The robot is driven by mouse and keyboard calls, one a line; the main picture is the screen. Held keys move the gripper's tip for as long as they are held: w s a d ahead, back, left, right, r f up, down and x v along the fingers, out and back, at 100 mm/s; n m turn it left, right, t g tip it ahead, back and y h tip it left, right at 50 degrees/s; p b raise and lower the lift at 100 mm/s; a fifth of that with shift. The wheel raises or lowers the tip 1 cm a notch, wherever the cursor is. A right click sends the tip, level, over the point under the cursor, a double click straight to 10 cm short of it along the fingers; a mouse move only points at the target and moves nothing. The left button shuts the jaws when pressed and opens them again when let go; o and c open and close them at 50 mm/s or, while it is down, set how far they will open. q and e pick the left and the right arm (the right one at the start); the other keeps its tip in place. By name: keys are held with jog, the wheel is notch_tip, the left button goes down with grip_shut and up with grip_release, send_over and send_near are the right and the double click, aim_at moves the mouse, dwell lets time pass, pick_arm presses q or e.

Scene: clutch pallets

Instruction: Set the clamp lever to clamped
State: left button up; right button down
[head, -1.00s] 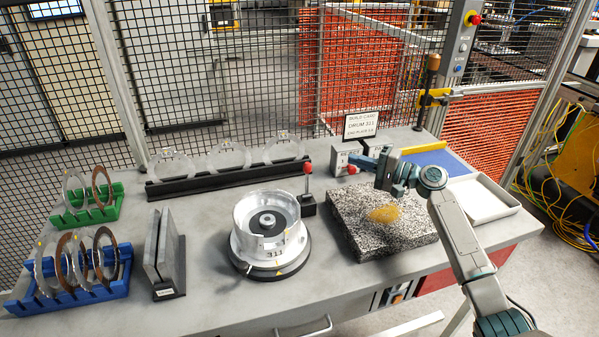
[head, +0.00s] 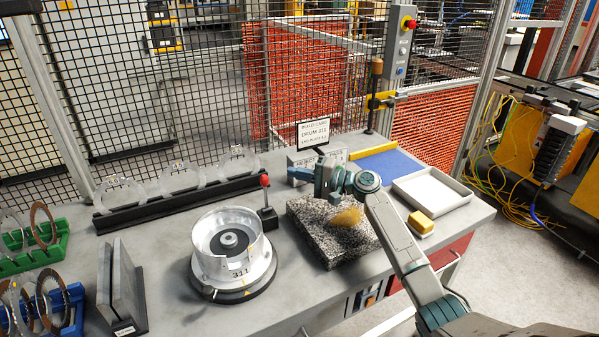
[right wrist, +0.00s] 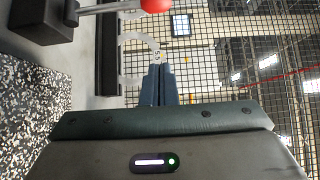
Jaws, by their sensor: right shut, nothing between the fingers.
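The clamp lever (head: 265,182) has a red ball knob on a thin rod. In the head view it stands roughly upright on a black base, just right and behind the silver drum fixture (head: 233,248). In the right wrist view its red knob (right wrist: 157,5) is cut by the top edge, with the rod running left to the black block. My right gripper (head: 292,173) is to the right of the knob, apart from it, above the back of the speckled block. Its fingers (right wrist: 158,84) are closed together and empty. My left gripper is not in view.
A speckled stone block (head: 325,247) lies under my right arm. A black rack (head: 180,208) with clear rings runs along the back. Grey upright plates (head: 118,285) stand at the left. A white tray (head: 432,190) and yellow block (head: 420,223) lie at the right. Mesh fencing stands behind.

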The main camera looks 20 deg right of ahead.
aim_at(266, 194)
jog(key=p+x, duration=0.3)
jog(key=x, duration=0.4)
jog(key=s+p, duration=0.1)
jog(key=s, duration=0.1)
jog(key=s+a+p, duration=0.1)
jog(key=s, duration=0.1)
jog(key=shift+a, duration=0.25)
